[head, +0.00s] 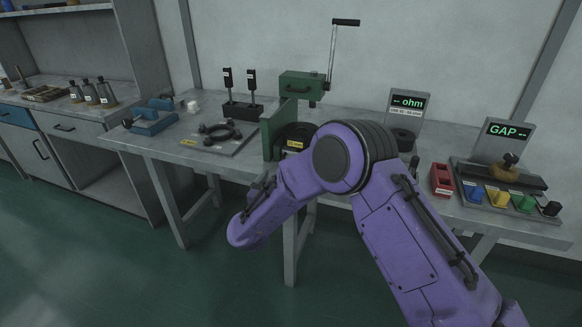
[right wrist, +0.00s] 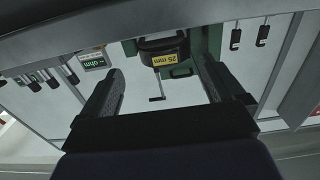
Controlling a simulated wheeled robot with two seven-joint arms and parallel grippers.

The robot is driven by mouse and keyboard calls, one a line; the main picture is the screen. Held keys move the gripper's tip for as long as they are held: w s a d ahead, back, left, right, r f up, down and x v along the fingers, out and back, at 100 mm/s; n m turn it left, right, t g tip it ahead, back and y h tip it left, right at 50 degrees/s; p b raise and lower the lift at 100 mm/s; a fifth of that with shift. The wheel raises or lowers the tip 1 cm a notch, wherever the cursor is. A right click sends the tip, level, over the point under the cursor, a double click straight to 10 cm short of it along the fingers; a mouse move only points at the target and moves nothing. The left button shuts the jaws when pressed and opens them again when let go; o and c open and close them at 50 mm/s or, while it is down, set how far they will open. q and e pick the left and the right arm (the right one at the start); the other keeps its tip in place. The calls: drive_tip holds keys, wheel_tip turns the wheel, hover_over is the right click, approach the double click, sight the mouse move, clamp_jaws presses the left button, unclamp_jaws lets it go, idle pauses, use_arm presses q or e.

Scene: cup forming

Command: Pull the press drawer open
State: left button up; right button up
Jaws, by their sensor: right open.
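The green press (head: 303,84) stands at the back of the workbench, with a thin lever ending in a black grip above it. A black bar handle shows on the front of its upper block. A dark round part (head: 297,131) with a yellow "25 mm" label sits low in the press, partly hidden by my right arm. In the right wrist view, this labelled dark part (right wrist: 158,46) lies ahead, between the finger lines. My right gripper (right wrist: 161,66) is open and empty, apart from the press. It is hidden in the head view. My left gripper is out of view.
A red block (head: 442,180), "ohm" display (head: 408,105) and "GAP" display (head: 505,135) stand right. Open floor lies in front.

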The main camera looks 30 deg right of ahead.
drive_tip(key=x, duration=0.9)
drive_tip(key=shift+w+d+f, duration=0.1)
drive_tip(key=shift+d, duration=0.05)
drive_tip(key=c, duration=1.2)
drive_tip(key=shift+a+p, duration=0.25)
drive_tip(key=shift+p, duration=0.2)
drive_tip(key=p+v, duration=0.4)
drive_tip(key=v, duration=0.6)
